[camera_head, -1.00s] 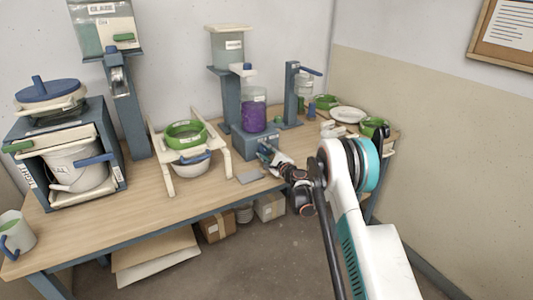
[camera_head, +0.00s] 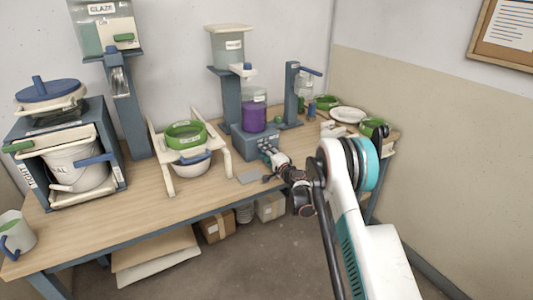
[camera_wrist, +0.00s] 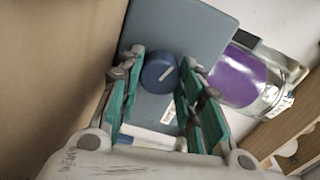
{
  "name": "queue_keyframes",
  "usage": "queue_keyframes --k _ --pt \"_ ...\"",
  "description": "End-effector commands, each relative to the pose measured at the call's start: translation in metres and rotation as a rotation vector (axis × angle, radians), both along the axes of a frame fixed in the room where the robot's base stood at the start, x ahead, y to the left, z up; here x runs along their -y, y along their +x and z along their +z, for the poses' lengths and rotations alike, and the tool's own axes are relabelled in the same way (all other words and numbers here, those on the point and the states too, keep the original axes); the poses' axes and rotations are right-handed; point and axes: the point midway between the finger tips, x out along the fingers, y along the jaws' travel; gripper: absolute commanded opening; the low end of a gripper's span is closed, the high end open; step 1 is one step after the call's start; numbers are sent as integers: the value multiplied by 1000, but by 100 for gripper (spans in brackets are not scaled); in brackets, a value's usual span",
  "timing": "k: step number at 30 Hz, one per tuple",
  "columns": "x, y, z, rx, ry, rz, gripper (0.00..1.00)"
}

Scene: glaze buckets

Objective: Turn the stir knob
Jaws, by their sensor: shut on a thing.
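The stir knob (camera_wrist: 158,75) is a round blue knob with a white line mark, on the blue-grey stirrer base (camera_head: 257,142). In the wrist view the white line slants up to the right. My gripper (camera_wrist: 164,68) has its green-padded fingers on both sides of the knob and is shut on it. In the head view my gripper (camera_head: 267,151) is at the front of the base and hides the knob. A clear jar of purple glaze (camera_head: 254,117) stands on the base; it also shows at the right of the wrist view (camera_wrist: 237,76).
A white bowl (camera_head: 192,170) and green ring (camera_head: 185,134) sit by a cream rack to the left. A blue post (camera_head: 293,95) with a lever stands to the right.

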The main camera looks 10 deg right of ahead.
Motion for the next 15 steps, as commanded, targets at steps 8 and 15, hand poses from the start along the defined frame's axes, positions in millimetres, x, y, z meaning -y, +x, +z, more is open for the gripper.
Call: queue_keyframes --k 8,15 --pt "0 -1 -1 11 -36 1 10" --pt "-1 -1 -1 12 -38 1 10"
